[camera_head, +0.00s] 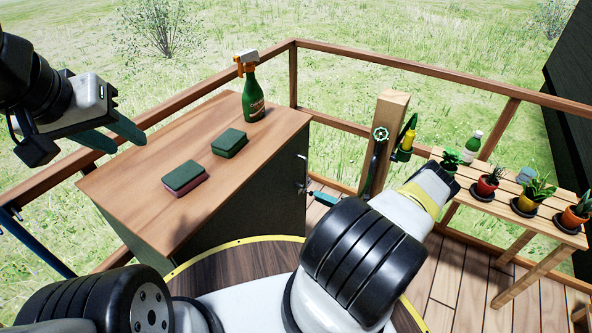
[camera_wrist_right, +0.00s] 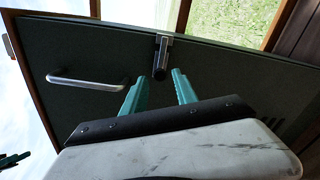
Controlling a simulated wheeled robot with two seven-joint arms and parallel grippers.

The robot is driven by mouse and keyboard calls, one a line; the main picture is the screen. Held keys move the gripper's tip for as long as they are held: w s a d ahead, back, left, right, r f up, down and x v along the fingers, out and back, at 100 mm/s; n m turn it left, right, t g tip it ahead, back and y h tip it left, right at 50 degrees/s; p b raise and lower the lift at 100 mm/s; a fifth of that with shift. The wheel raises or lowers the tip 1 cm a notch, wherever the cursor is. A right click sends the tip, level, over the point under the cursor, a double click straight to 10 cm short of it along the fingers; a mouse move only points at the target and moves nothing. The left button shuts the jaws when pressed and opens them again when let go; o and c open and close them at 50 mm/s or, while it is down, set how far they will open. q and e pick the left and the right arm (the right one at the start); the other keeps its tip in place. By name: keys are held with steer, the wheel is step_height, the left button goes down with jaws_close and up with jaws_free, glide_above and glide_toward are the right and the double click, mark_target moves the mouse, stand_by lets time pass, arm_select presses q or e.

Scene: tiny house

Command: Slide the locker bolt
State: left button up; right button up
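The locker (camera_head: 262,187) is a dark cabinet with a wooden top, and its door (camera_wrist_right: 112,45) fills much of the right wrist view. The bolt (camera_wrist_right: 161,56) is a small metal piece with a dark knob near the door's edge. It also shows on the locker's right side in the head view (camera_head: 301,186). My right gripper (camera_wrist_right: 158,76) is open, its teal fingers pointing at the door on either side of the knob's line; contact cannot be told.
A silver bar handle (camera_wrist_right: 88,81) is on the same door. Two sponges (camera_head: 185,176) (camera_head: 229,142) and a green spray bottle (camera_head: 253,95) stand on the locker top. A wooden post with a tap (camera_head: 380,134) and a plant bench (camera_head: 505,194) are to the right. Railings enclose the deck.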

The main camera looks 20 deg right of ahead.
mark_target(309, 193)
steer(key=x, duration=0.5)
steer(key=shift+w+a, duration=0.1)
jaws_close()
stand_by(1.3)
